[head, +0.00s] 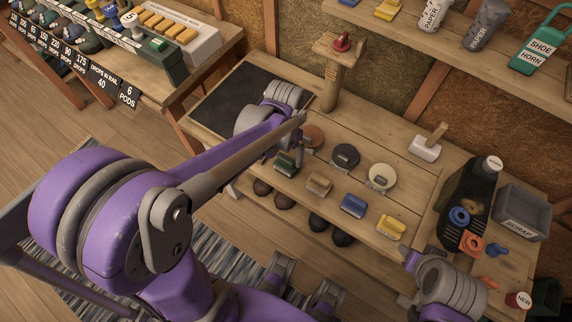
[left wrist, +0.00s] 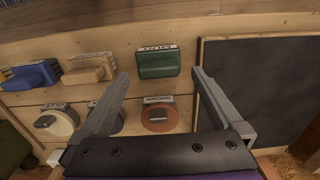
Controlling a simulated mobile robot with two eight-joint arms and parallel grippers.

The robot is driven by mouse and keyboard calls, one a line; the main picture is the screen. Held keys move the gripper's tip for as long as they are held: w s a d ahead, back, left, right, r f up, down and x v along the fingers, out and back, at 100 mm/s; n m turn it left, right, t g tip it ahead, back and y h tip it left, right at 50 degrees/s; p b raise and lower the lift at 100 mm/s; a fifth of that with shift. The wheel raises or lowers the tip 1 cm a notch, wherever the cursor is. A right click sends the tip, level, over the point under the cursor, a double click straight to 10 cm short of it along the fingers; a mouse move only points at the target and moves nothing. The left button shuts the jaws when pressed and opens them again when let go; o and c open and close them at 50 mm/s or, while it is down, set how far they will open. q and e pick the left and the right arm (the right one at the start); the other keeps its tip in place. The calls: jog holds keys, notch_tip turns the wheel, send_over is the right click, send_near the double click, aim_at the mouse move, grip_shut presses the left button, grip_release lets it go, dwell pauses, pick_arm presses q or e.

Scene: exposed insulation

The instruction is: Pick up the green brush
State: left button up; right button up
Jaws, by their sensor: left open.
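The green brush (head: 286,163) lies on the wooden bench at the left end of a row of brushes. It also shows in the left wrist view (left wrist: 158,63), whole and upper middle, with a pale label strip along its edge. My left gripper (left wrist: 160,77) is open and empty, its two fingers apart on either side of the brush in that view. In the head view my left gripper (head: 287,147) is just above and behind the brush, partly hidden by my arm. I cannot make out contact. My right arm shows at the lower right; its fingers are not clear.
A tan brush (head: 319,184), a blue brush (head: 353,205) and a yellow brush (head: 390,227) continue the row. Round tins, including a brown tin (left wrist: 159,116), sit behind. A dark mat (head: 236,100) lies left; a scrap bin (head: 522,212) stands right.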

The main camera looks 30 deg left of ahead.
aim_at(286, 158)
pick_arm(q)
notch_tip(286, 158, down, 4)
jog(key=shift+d+r, duration=0.15)
jog(key=shift+r, duration=0.1)
jog(key=shift+c, duration=0.2)
jog(key=c, duration=1.4)
